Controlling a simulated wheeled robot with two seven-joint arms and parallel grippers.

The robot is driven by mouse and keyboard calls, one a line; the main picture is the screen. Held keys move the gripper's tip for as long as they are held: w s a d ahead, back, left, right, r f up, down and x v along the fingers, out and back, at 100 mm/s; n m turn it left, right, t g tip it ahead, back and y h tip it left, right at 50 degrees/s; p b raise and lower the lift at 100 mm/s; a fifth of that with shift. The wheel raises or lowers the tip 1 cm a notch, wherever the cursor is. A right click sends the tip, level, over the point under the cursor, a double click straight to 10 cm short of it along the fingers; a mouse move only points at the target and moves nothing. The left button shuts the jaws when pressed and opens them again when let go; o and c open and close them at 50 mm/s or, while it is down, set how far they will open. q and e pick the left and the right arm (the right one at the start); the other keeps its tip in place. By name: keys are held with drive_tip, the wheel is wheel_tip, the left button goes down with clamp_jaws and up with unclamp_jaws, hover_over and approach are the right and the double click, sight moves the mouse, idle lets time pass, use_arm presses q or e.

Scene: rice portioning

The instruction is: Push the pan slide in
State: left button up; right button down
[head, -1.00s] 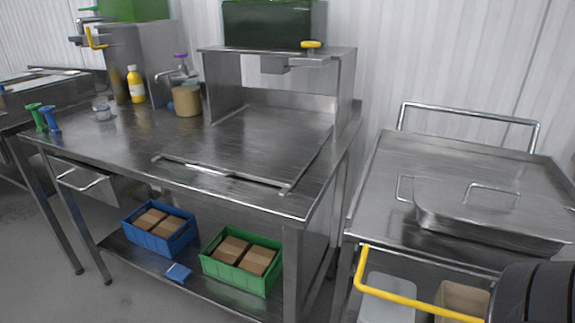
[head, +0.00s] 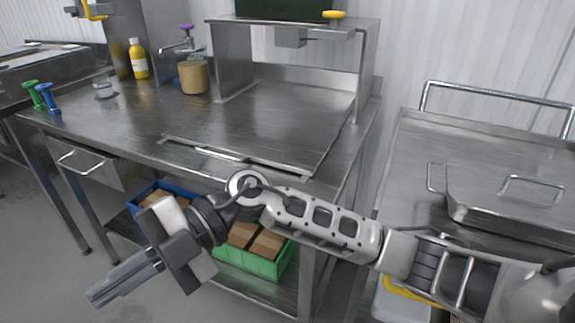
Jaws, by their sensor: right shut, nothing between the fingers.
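The pan slide appears to be the flat steel panel (head: 262,115) on the worktop, under the dispenser stand. A low bar (head: 235,157) runs along its front, near the table's front edge. How far out it sits is hard to tell. My right arm crosses in from the right, in front of the table. My right gripper (head: 97,296) is shut and empty, pointing down and left, at the lower left and apart from the slide. My left gripper is not in view.
A dispenser stand (head: 233,62) with a yellow knob (head: 334,14) rises behind. A brown tub (head: 193,77) and yellow bottle (head: 138,60) stand left. A lidded steel pan (head: 505,203) rests on the cart (head: 425,145) at right. A green crate (head: 262,264) sits below.

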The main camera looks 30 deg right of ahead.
drive_tip(key=w+d+f+h, duration=0.3)
drive_tip(key=h, duration=0.2)
drive_tip(key=m+t+h, duration=0.6)
drive_tip(key=m+h, duration=0.1)
drive_tip(key=h, duration=0.6)
approach(290, 177)
drive_tip(key=s+a+r, duration=0.3)
drive_tip(key=a, duration=0.1)
drive_tip(key=f, duration=0.3)
drive_tip(key=d+f, duration=0.1)
drive_tip(key=f, duration=0.2)
drive_tip(key=w+d+f, duration=0.1)
drive_tip(key=f, duration=0.2)
drive_tip(key=shift+f+p, duration=0.1)
drive_tip(key=shift+p, duration=0.2)
drive_tip(key=shift+w+d+p, duration=0.35)
drive_tip(key=shift+w+d, duration=0.5)
drive_tip(key=shift+d, duration=0.1)
drive_tip(key=shift+w+d, duration=0.4)
drive_tip(key=shift+d, duration=0.15)
